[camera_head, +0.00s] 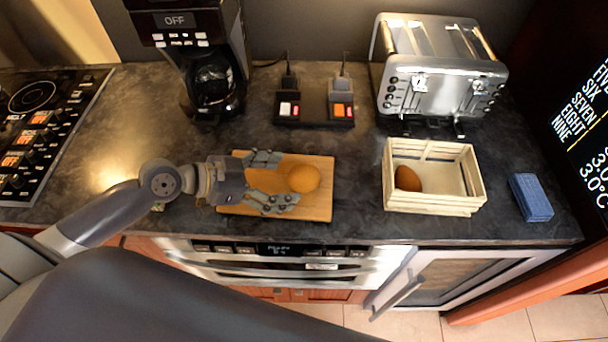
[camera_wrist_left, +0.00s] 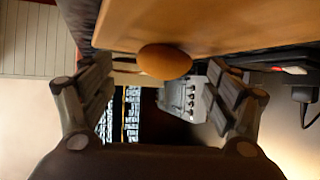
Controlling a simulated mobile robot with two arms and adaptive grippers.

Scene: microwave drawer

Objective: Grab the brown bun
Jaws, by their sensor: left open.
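A round golden-brown bun (camera_head: 303,178) lies on the wooden cutting board (camera_head: 318,208) on the dark counter. My left gripper (camera_head: 278,181) is low over the board, just left of the bun, with its fingers spread and pointing at it. In the left wrist view the bun (camera_wrist_left: 165,62) shows ahead, between the open fingers (camera_wrist_left: 158,90) across the picture, and the fingers do not appear to grip it. A darker brown rounded thing (camera_head: 408,179) lies in the pale wooden crate (camera_head: 436,208) to the right. My right gripper is not seen.
A coffee maker (camera_head: 205,60) and a toaster (camera_head: 437,75) stand at the back, with a black box with plugs (camera_head: 314,112) between them. A blue block (camera_head: 531,197) lies right of the crate. A stove (camera_head: 40,120) is at left. Counter between board and crate is clear.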

